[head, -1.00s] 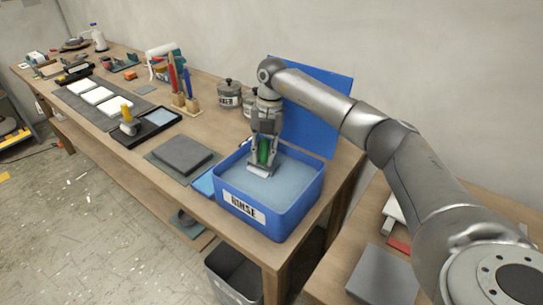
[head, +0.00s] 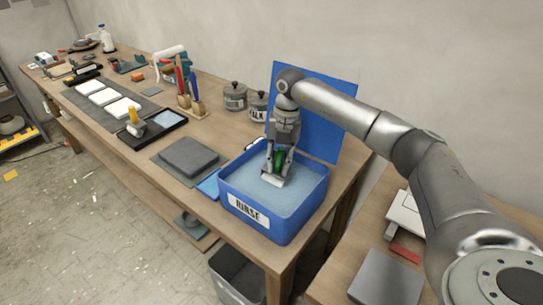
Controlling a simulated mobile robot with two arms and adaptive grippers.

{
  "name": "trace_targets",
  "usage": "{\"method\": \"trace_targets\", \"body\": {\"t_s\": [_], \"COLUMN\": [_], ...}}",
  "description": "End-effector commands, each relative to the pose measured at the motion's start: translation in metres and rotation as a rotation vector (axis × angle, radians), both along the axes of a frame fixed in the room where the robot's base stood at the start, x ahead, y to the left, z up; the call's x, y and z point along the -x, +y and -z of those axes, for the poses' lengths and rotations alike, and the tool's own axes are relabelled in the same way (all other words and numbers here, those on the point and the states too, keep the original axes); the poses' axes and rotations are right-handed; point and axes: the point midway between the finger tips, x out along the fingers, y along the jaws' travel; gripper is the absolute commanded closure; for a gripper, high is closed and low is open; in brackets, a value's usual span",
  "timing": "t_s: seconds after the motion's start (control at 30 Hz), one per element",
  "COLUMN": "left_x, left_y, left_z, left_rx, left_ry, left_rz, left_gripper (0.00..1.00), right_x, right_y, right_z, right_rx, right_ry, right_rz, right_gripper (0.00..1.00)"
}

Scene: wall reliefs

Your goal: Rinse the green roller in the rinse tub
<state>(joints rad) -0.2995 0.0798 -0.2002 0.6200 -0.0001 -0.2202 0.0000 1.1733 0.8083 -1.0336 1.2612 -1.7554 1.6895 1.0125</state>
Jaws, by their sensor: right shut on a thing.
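The blue rinse tub (head: 300,220) stands at the near right end of the workbench, with a "RINSE" label on its front and pale bluish water inside. My right gripper (head: 277,162) points down over the tub and is shut on the green roller (head: 279,160). The roller's green handle shows between the fingers. Its pale roller head (head: 272,180) is at the water's surface inside the tub; I cannot tell how deep it sits. My left gripper is not in view.
A blue upright panel (head: 345,118) stands behind the tub. Left of the tub are a grey slab (head: 188,155), a black tray (head: 165,122) with a yellow-handled roller (head: 134,120), and lidded pots (head: 235,96). A grey bin (head: 232,270) is below. A second table (head: 335,285) stands at the right.

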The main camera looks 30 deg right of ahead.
Motion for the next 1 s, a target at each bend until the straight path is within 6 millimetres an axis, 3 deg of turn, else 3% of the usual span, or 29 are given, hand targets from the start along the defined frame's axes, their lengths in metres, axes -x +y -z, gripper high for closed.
{"method": "trace_targets", "body": {"t_s": [0.5,1.0], "left_x": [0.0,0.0], "left_y": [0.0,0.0], "left_z": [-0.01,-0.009], "left_rx": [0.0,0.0], "left_ry": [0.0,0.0], "left_rz": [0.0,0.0], "left_gripper": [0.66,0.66], "right_x": [0.041,0.037], "right_y": [-0.017,-0.014], "right_z": [-0.001,-0.001], "right_rx": [-0.001,-0.002], "right_ry": [-0.001,-0.001], "right_rz": [-0.001,-0.001], "right_gripper": [0.96,0.96]}}
